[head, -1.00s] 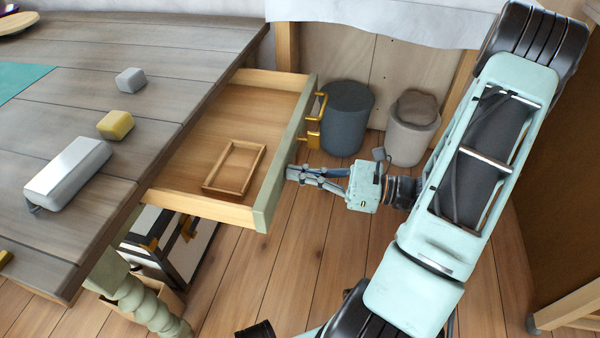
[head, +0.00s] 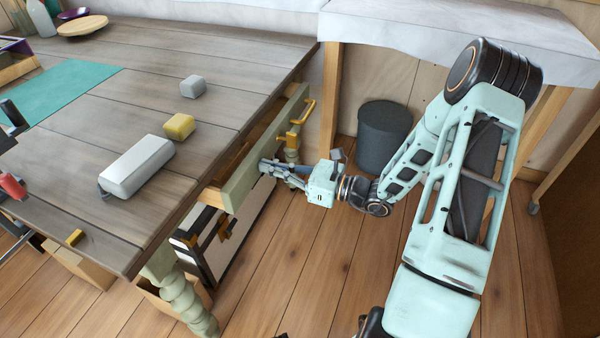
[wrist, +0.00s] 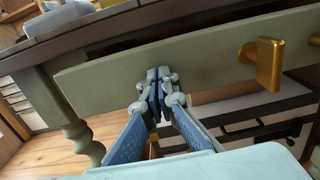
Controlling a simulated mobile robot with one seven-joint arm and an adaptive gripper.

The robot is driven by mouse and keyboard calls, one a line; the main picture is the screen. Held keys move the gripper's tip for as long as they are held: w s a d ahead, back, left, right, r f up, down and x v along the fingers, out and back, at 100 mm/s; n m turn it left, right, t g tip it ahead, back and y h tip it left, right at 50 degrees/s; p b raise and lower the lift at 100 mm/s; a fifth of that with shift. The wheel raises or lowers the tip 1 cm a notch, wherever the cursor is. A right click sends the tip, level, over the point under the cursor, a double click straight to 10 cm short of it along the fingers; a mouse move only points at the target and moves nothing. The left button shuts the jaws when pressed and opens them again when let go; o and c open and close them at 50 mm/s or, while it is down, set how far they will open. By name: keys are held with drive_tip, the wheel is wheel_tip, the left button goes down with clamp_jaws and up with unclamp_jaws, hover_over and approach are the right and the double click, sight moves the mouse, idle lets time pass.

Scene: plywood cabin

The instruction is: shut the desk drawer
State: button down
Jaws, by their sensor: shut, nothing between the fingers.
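The desk drawer (head: 242,180) has a sage-green front with a brass handle and stands a little way out from under the grey plank desk (head: 130,220). Only a narrow strip of its inside shows. In the wrist view the drawer front (wrist: 210,62) spans the picture, with part of a brass fitting (wrist: 268,62) at the right. My gripper (head: 264,166) is shut and empty, its fingertips at the outer face of the drawer front, left of the handle. In the wrist view the closed fingertips (wrist: 157,75) overlap the front; they look touching.
A white block (head: 140,165), a yellow block (head: 179,126) and a grey block (head: 193,86) lie on the desk. A dark bin (head: 384,135) stands on the floor behind my arm. A white cabinet with dark edges (head: 250,235) is below the drawer. Floor in front is clear.

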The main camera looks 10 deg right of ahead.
drive_tip(key=x, duration=1.1)
drive_tip(key=shift+w, duration=0.15)
drive_tip(key=shift+a, duration=0.15)
drive_tip(key=shift+w+r, duration=0.1)
drive_tip(key=shift+p, duration=0.3)
